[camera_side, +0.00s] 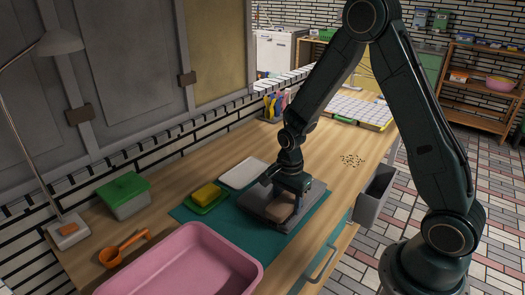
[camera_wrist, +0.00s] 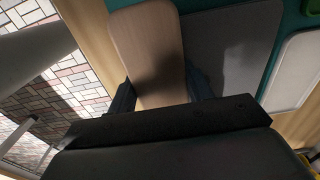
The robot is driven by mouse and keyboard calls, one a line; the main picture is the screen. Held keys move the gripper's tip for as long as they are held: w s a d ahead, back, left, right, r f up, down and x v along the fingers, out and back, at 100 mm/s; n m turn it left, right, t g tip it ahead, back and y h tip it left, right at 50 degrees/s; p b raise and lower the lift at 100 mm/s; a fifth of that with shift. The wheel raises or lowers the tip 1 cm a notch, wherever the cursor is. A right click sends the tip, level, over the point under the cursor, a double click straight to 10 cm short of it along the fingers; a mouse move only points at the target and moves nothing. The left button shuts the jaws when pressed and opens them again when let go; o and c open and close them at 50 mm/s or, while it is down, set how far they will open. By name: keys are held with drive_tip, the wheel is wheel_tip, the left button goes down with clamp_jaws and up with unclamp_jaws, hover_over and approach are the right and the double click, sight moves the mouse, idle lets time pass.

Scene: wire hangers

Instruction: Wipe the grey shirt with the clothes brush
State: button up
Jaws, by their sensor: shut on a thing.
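The clothes brush shows as a wooden, brown-backed block (camera_wrist: 147,42) in the wrist view and low under my gripper (camera_side: 284,192) in the side view. My gripper, pointing down, is shut on the brush, with a finger on each side of it. The grey shirt (camera_side: 256,201) lies flat and folded on the teal mat; it also shows in the wrist view (camera_wrist: 222,45). The brush (camera_side: 280,210) is over the shirt. Its bristles are hidden, so I cannot tell whether they touch the cloth.
A pale flat rectangle (camera_side: 243,173) and a yellow sponge on a green dish (camera_side: 206,195) lie left of the shirt. A pink basin (camera_side: 180,262) is in front. A grey bin (camera_side: 375,195) hangs at the right edge. Dark specks (camera_side: 352,160) lie on otherwise clear wood.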

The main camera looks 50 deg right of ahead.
drive_tip(key=shift+r, duration=4.1)
